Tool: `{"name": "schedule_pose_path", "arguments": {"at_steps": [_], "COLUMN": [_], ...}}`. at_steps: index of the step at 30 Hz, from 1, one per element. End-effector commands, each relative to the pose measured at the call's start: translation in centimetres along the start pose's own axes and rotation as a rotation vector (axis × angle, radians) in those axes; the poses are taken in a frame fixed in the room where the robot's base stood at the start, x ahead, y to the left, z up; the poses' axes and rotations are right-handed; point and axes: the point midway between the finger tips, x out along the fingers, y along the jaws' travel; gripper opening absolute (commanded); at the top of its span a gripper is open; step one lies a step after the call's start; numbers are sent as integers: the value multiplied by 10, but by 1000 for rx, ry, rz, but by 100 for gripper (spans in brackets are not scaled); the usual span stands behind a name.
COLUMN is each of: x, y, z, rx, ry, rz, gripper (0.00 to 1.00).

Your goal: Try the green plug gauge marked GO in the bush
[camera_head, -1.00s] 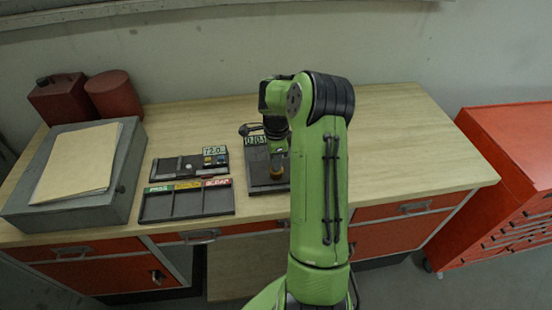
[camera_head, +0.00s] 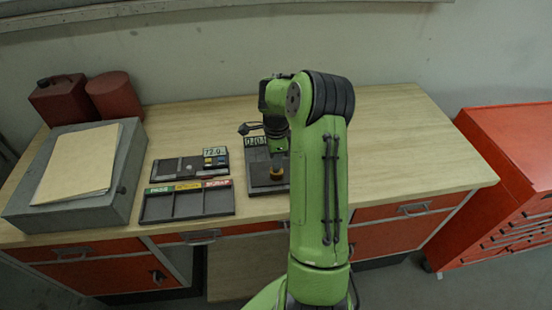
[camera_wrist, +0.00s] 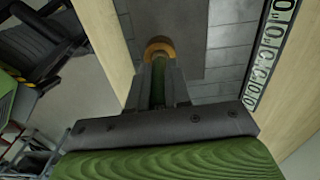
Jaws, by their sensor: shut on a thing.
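The bush is a brass-coloured ring (camera_wrist: 158,45) on a dark grey fixture plate in the wrist view. It also shows in the head view (camera_head: 276,182), just below my gripper (camera_head: 277,162). My gripper (camera_wrist: 158,85) is shut on the green plug gauge (camera_wrist: 159,78), seen as a narrow green strip between the fingers. The gauge points at the bush, and its lower end lies at or over the ring. I cannot tell whether it is inside the bore. The GO marking is not readable.
The fixture plate (camera_head: 262,189) has a number strip (camera_head: 256,141) at its back. To its left are a three-compartment tray (camera_head: 187,206) with coloured labels and a dark rack (camera_head: 178,167). A grey box (camera_head: 75,190) with a folder stands farther left. The right bench top is clear.

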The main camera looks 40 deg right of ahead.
Motion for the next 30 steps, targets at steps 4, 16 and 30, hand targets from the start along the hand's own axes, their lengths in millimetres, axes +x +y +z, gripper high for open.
{"name": "schedule_pose_path", "arguments": {"at_steps": [4, 16, 30], "x": [-7, -21, -45], "y": [0, 0, 0], "z": [0, 0, 0], "rx": [0, 0, 0], "ry": [0, 0, 0], "rz": [-1, -2, -2], "gripper": [0, 0, 0]}}
